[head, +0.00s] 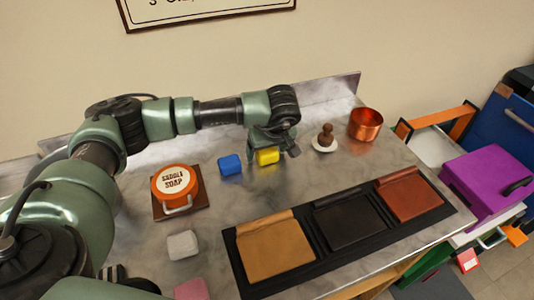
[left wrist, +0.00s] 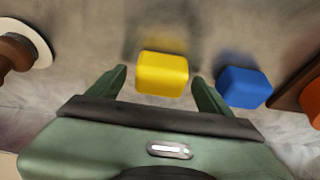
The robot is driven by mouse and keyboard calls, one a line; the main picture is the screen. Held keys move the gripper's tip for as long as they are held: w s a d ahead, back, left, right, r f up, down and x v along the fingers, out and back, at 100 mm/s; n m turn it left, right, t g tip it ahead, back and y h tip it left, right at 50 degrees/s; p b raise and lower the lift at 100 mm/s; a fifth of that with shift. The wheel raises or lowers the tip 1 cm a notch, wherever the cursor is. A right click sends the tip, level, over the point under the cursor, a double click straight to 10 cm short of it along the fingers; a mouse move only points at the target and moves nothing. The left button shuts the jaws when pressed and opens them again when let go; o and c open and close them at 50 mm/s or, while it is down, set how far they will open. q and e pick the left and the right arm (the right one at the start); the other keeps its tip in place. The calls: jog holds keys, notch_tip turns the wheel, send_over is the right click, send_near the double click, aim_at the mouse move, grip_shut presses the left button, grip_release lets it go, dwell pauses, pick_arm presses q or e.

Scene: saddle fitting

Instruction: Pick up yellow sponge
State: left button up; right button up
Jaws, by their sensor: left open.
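The yellow sponge (head: 267,156) is a small rounded block lying on the grey marbled counter, beneath my left gripper (head: 273,150). In the left wrist view the yellow sponge (left wrist: 162,73) shows between the two fingertips of my left gripper (left wrist: 159,80), with a gap on each side. The left gripper is open and its fingers point down at the counter. My right gripper is not in view.
A blue block (head: 230,165) lies close to the left of the sponge. A brown-handled tool on a white dish (head: 325,139) and a copper pot (head: 365,125) stand to the right. An orange saddle soap tin (head: 174,181) and a leather-panel tray (head: 332,256) are nearer.

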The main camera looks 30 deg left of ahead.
pick_arm(q)
jog(key=c, duration=1.2)
jog(key=shift+c, duration=1.2)
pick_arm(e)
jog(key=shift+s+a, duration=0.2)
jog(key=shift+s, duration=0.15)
pick_arm(q)
jog(key=shift+r, duration=0.1)
